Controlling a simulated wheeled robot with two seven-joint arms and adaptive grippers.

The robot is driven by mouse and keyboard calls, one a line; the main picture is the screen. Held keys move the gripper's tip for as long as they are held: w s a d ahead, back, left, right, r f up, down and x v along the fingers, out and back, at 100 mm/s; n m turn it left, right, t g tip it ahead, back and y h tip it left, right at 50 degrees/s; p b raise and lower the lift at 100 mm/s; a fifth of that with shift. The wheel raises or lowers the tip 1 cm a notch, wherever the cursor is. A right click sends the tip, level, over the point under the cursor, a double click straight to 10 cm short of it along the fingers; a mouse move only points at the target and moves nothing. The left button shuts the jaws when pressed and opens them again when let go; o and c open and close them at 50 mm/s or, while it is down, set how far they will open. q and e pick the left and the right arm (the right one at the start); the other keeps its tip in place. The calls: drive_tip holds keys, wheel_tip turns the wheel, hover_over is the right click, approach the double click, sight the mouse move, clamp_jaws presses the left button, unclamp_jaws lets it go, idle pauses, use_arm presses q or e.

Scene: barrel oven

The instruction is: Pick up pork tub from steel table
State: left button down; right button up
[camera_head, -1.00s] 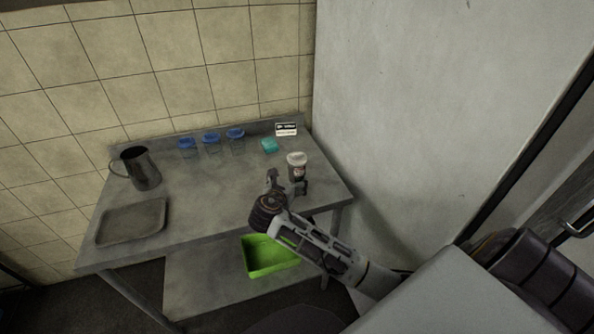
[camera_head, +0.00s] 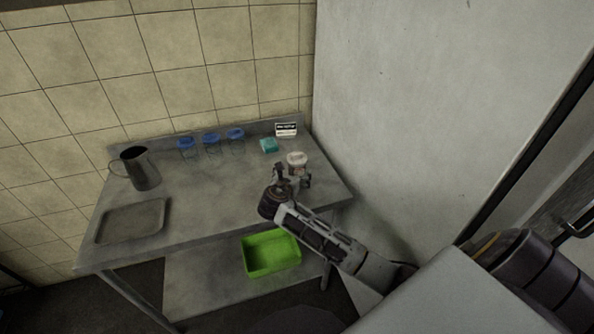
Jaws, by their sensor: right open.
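The pork tub, which I take to be the small tub with a pale lid (camera_head: 297,158), stands upright near the right end of the steel table (camera_head: 205,195). My right gripper (camera_head: 292,175) is open right at the tub, with one finger on its left side and the other at its lower right. The fingers and wrist hide the lower part of the tub. I cannot tell whether the fingers touch it. My left gripper is not in view.
Several other things stand on the table: blue-lidded jars (camera_head: 211,140), a teal block (camera_head: 268,145), a small sign (camera_head: 286,129), a metal jug (camera_head: 141,168) and a flat tray (camera_head: 134,221). A green bin (camera_head: 270,254) sits on the lower shelf. A pale wall (camera_head: 420,110) rises at the right.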

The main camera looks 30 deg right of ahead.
drive_tip(key=shift+x, duration=2.5)
drive_tip(key=shift+c, duration=0.4)
drive_tip(key=c, duration=1.4)
